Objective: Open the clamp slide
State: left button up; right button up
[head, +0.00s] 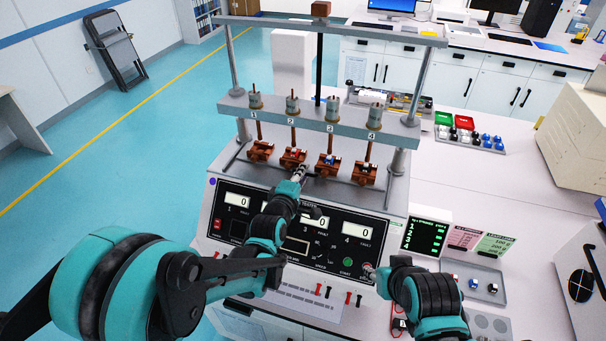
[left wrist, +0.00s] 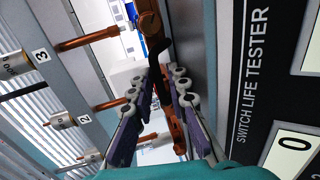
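The switch life tester (head: 300,215) has a row of brown clamps under numbered plungers. The clamps are clamp 1 (head: 260,151), clamp 2 (head: 292,157), clamp 3 (head: 326,166) and clamp 4 (head: 364,174). My left gripper (head: 301,172) is at the front of clamps 2 and 3. In the left wrist view its fingers (left wrist: 166,105) are apart, with brown clamp parts (left wrist: 174,125) and a black piece (left wrist: 155,50) showing in and beyond the gap. Contact cannot be told.
Plungers and a crossbar (head: 320,121) stand over the clamps, between two posts. A tray of coloured parts (head: 470,134) lies at the right. A smaller tray (head: 478,283) is beside my right arm. A green display (head: 424,237) stands right of the panel.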

pick_arm(q)
jog(key=shift+w+d, duration=0.1)
jog(key=shift+w, duration=0.05)
grip_shut()
jog(key=v, duration=0.2)
jog(key=f+v, duration=0.1)
jog(key=v, duration=0.4)
jog(key=shift+s+f+b, duration=0.25)
jog(key=shift+s+b, duration=0.05)
jog(key=shift+s, duration=0.2)
grip_release()
